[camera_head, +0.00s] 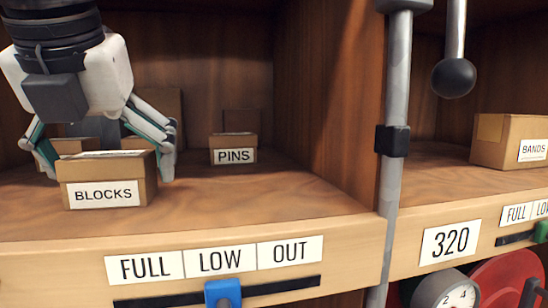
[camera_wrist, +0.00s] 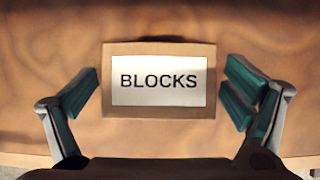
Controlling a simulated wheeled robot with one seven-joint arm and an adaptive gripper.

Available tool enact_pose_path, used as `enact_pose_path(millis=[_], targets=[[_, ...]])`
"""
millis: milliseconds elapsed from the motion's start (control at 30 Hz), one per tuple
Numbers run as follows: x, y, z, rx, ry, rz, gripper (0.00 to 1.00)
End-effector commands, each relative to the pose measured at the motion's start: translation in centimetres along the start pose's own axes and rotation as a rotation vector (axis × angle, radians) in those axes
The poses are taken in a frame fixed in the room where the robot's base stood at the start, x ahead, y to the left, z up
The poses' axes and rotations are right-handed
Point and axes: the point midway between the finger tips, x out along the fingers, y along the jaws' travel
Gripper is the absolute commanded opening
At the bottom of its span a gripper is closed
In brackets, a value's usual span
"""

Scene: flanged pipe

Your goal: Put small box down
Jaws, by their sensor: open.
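A small cardboard box labelled BLOCKS (camera_head: 105,181) sits upright on the wooden shelf near its front edge, at the left in the head view. It also shows in the wrist view (camera_wrist: 160,80), with its white label facing the camera. My gripper (camera_head: 106,158) is open around the box. In the wrist view one finger (camera_wrist: 78,92) is left of the box and the other (camera_wrist: 246,90) is right of it, with a gap on both sides. Neither finger appears to touch it. Another small box labelled PINS (camera_head: 233,149) stands farther back to the right.
The shelf (camera_head: 240,192) is clear right of the BLOCKS box up to the wooden divider (camera_head: 325,100). A grey vertical pipe (camera_head: 393,180) runs in front of the divider. A BANDS box (camera_head: 510,140) stands in the right compartment. A blue slider (camera_head: 222,293) is on the shelf's front.

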Motion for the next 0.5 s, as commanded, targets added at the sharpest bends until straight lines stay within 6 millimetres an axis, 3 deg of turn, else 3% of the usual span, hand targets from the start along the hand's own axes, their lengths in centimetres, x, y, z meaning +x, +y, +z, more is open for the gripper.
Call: enact_pose_path(millis=[500], targets=[[-9.5,0.1,0.0,0.001,-0.002,0.003,0.95]])
